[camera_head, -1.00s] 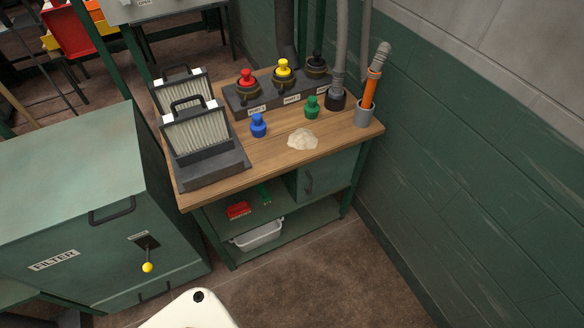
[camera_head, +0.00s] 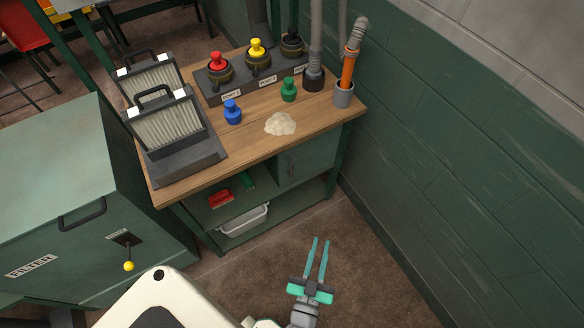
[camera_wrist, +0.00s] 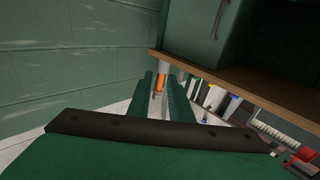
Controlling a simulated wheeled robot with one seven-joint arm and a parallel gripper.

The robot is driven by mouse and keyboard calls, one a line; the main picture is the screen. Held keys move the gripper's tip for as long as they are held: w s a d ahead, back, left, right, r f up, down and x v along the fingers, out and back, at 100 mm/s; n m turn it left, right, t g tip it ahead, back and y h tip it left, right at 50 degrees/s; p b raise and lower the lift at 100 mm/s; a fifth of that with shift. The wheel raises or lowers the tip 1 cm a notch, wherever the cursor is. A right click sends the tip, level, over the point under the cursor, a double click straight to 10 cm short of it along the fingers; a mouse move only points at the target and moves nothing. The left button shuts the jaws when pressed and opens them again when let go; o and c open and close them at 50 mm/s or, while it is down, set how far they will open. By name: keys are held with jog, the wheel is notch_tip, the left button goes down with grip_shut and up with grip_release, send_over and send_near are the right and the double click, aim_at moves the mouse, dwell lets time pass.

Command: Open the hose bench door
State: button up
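The hose bench door (camera_head: 309,156) is a green panel under the right part of the wooden bench top (camera_head: 240,146). It looks shut. A dark handle (camera_head: 288,165) is on its left side. My gripper (camera_head: 320,242) is in front of the bench, over the floor, apart from the door. Its two thin fingers have a gap between them and hold nothing. The wrist view seems turned upside down: the door (camera_wrist: 187,32) and its handle (camera_wrist: 218,18) are at the top, beyond the gripper fingers (camera_wrist: 165,95).
A green wall (camera_head: 440,130) runs along the right. The bench's left bay holds a red item (camera_head: 219,198) and a white bin (camera_head: 244,220). A green filter cabinet (camera_head: 60,200) stands at left. Bare floor (camera_head: 370,270) lies before the bench.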

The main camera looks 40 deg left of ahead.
jog(key=w+a+f+n+g+y, duration=0.2)
jog(key=w+a+f+n+y, duration=0.15)
jog(key=w+a, duration=0.4)
jog(key=n+g+y, duration=0.3)
jog(key=g+y, duration=0.2)
send_near(292, 169)
jog(key=x, duration=1)
jog(key=shift+w+a, duration=0.2)
jog(key=shift+w, duration=0.05)
jog(key=shift+c, duration=0.6)
grip_shut()
